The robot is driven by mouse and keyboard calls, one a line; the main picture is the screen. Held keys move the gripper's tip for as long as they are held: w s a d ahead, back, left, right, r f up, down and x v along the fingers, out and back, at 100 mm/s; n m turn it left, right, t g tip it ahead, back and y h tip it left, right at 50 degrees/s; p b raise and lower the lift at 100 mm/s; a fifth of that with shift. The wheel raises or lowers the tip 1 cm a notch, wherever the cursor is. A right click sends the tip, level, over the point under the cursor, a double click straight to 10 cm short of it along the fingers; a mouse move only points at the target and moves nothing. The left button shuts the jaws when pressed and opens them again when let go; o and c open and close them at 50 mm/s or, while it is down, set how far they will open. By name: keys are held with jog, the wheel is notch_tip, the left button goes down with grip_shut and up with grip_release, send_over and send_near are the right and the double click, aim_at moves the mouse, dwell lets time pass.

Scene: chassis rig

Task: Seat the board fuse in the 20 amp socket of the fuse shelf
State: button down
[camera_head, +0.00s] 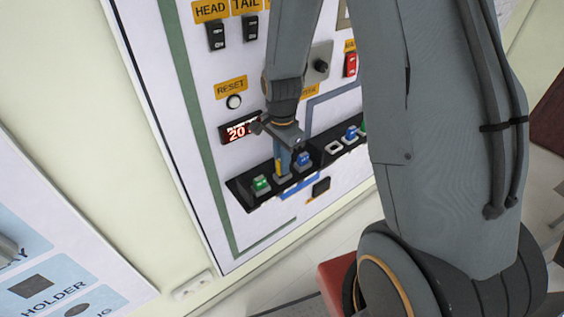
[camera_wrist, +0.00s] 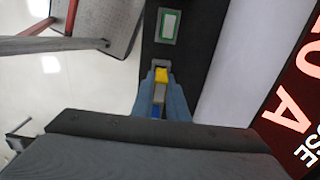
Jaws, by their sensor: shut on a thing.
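My gripper (camera_head: 284,163) points down at the black fuse shelf (camera_head: 240,191) on the white panel. Its blue fingers, also in the wrist view (camera_wrist: 162,98), are shut on the board fuse, a small block with a yellow part (camera_wrist: 161,76) and a grey part between the fingers. The yellow also shows at the fingertips in the head view (camera_head: 278,166). The fuse is at a socket (camera_head: 283,178) between a green fuse (camera_head: 261,183) and a blue fuse (camera_head: 303,159). Whether it is inside the socket or just above it, I cannot tell.
A pale, empty-looking socket (camera_head: 333,146), another blue fuse (camera_head: 351,133) and a black switch (camera_head: 321,187) are near. The green fuse stands close to my fingers.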

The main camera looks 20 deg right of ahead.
jog(key=shift+f+b, duration=0.35)
jog(key=shift+f, duration=0.35)
jog(key=c, duration=1.7)
grip_release()
jog(key=shift+o, duration=0.2)
jog(key=shift+r+b, duration=1.1)
jog(key=shift+r, duration=2.8)
